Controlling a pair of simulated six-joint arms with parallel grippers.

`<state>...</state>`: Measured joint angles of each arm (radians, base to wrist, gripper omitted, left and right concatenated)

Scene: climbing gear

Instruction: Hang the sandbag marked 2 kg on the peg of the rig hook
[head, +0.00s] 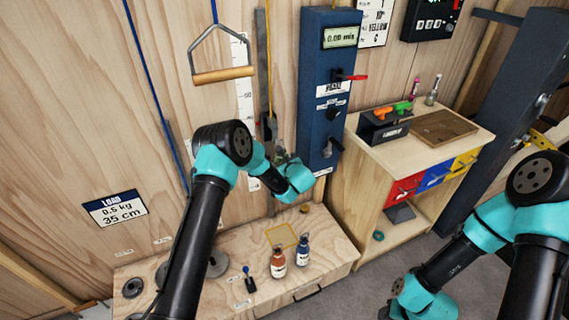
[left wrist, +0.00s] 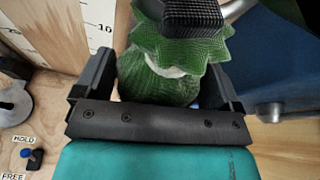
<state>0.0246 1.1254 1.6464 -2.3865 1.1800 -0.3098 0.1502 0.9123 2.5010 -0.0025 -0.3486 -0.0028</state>
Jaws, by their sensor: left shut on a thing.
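A green cloth sandbag (left wrist: 160,78) with a ruffled top is between the jaws of my left gripper (left wrist: 160,85). Its weight marking does not show. In the head view my left gripper (head: 283,157) is raised close to the back wall, left of the blue panel, and is mostly hidden by its own wrist. A dark fitting (head: 270,127) at the lower end of the yellow rope, perhaps the rig hook, is just above it. I cannot make out the peg. A grey curved metal part (left wrist: 238,8) shows behind the bag. My right gripper is out of view.
A wooden bench (head: 325,262) below carries two bottles, grey discs and a small lever. The blue panel (head: 322,165) with handles stands close to the right of my left gripper. A triangular handle (head: 222,75) hangs at upper left. A cabinet (head: 350,190) stands right.

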